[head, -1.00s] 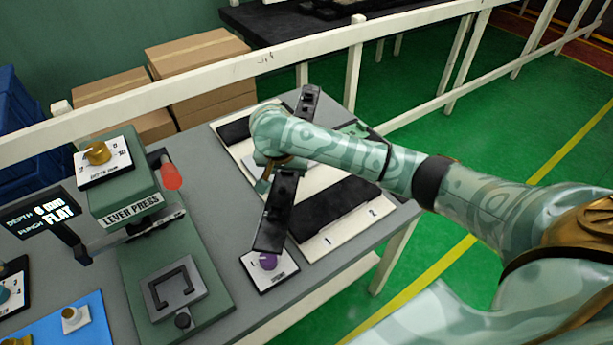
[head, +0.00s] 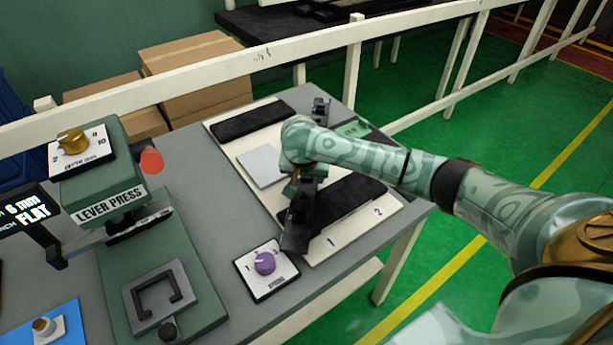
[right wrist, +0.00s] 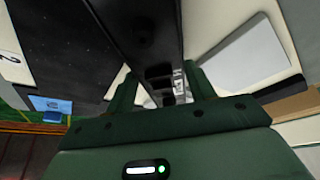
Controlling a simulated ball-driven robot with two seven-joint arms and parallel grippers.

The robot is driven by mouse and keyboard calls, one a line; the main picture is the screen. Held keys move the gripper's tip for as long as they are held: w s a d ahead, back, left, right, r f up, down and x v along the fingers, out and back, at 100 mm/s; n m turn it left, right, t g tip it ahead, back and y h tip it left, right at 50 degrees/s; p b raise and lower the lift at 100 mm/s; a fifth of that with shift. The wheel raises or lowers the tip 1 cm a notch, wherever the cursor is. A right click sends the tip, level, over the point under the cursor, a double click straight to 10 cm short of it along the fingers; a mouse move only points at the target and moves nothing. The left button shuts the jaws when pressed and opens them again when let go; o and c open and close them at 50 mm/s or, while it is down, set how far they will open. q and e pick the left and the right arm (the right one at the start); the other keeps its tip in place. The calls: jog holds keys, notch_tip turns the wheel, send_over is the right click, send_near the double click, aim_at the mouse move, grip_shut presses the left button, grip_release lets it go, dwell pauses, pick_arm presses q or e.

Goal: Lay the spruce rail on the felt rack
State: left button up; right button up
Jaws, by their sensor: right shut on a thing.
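The rail, a long near-black bar with slots and notches (head: 299,229), is held by my right gripper (head: 298,188) near its middle. It also shows in the right wrist view (right wrist: 148,28), passing between the two fingers (right wrist: 163,93). In the head view the rail runs across the cream rack board (head: 248,153), crossing the left end of the nearer dark felt strip (head: 349,207). It appears held above the board; the exact gap cannot be told. The farther felt strip (head: 255,120) is bare. My forearm hides part of the rail and board. My left gripper is out of view.
The green lever press (head: 112,190) stands left on the grey table. A purple knob on a white plate (head: 264,263) sits near the rail's near end. A pale grey pad (head: 262,166) lies between the strips. A white railing (head: 200,87) runs behind.

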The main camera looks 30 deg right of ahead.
jog(key=o, duration=1.2)
jog(key=shift+f, duration=0.1)
jog(key=p+v, duration=0.7)
jog(key=v, duration=0.5)
